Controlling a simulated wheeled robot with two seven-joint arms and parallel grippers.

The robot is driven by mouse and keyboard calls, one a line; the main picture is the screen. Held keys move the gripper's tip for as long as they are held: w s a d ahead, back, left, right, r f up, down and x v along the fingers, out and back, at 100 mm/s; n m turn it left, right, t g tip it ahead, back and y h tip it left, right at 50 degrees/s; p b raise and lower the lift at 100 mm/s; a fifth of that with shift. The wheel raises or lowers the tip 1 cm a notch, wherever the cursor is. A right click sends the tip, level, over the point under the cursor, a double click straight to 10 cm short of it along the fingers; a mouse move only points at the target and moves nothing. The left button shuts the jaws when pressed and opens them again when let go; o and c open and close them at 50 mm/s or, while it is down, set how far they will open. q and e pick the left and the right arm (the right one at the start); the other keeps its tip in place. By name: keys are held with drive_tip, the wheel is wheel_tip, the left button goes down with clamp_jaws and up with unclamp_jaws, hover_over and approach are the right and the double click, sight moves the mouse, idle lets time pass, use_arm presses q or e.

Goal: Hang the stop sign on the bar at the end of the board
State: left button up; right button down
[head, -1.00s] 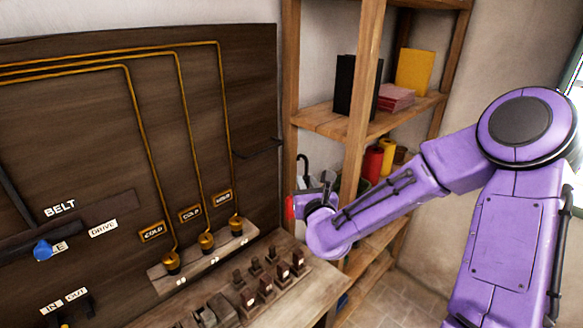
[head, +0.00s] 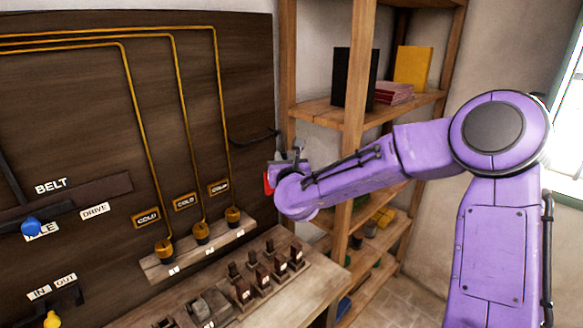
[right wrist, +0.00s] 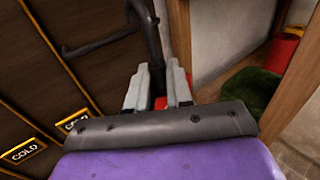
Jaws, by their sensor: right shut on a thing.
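My right gripper (head: 286,158) is shut and raised near the right end of the dark board (head: 100,130). A red piece of the stop sign (head: 268,184) shows beside it; its face and lettering are hidden. In the right wrist view, the fingers (right wrist: 157,88) close on the sign's dark hooked stem (right wrist: 153,45), with red (right wrist: 187,78) behind them. The dark bar (head: 255,138) sticks out from the board's right end, just left of and above the gripper. In the right wrist view, the bar (right wrist: 100,43) lies left of the hook. I cannot tell whether they touch.
A wooden shelf unit (head: 355,130) with books and jars stands right behind my arm. Below is a bench (head: 300,300) with several small dark blocks. Brass pipes (head: 220,100) run down the board to a wooden strip (head: 165,262). Open air surrounds the bar.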

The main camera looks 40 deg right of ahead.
drive_tip(key=shift+w+f, duration=0.1)
drive_tip(key=shift+w, duration=1)
drive_tip(key=w, duration=0.1)
drive_tip(key=w+f, duration=0.1)
drive_tip(key=w, duration=0.1)
drive_tip(key=w+f, duration=0.1)
drive_tip(key=w, duration=0.1)
drive_tip(key=shift+w+a+f+b, duration=0.2)
drive_tip(key=shift+a+b, duration=0.1)
drive_tip(key=c, duration=0.9)
unclamp_jaws()
drive_tip(key=shift+c, duration=0.2)
drive_tip(key=shift+s, duration=0.15)
